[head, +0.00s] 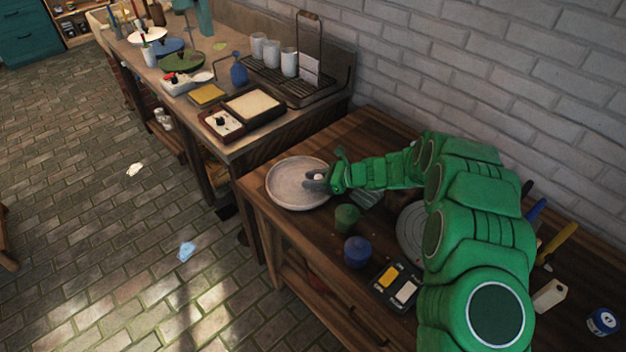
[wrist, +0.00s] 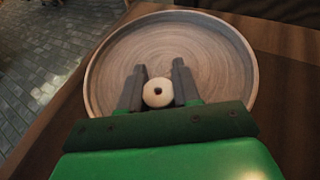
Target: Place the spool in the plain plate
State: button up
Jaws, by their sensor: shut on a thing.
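The plain plate (head: 285,190) is round, pale and shallow, and lies on the near wooden table by its left edge. It fills much of the wrist view (wrist: 210,48). My gripper (head: 316,180) is over the right part of the plate, shut on the spool. In the wrist view the spool (wrist: 157,92) is a small off-white round thing with a dark centre hole, held between the two grey fingers (wrist: 158,84). I cannot tell whether the spool touches the plate. In the head view the spool is small and partly hidden by the fingers.
A green jar (head: 347,218) and a blue jar (head: 357,252) stand right of and nearer than the plate. A black tray (head: 398,286) and a grey disc (head: 412,232) lie further right, beside my arm. A cluttered workbench (head: 275,135) stands behind.

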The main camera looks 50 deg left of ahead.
jog(key=shift+f, duration=0.2)
jog(key=o, duration=1)
jog(key=shift+r, duration=0.1)
jog(key=shift+d+r, duration=0.1)
jog(key=shift+r, duration=0.05)
jog(key=v, duration=1.1)
jog(key=shift+w+d+r, duration=0.15)
jog(key=shift+w+d, duration=0.05)
jog(key=shift+d, duration=0.15)
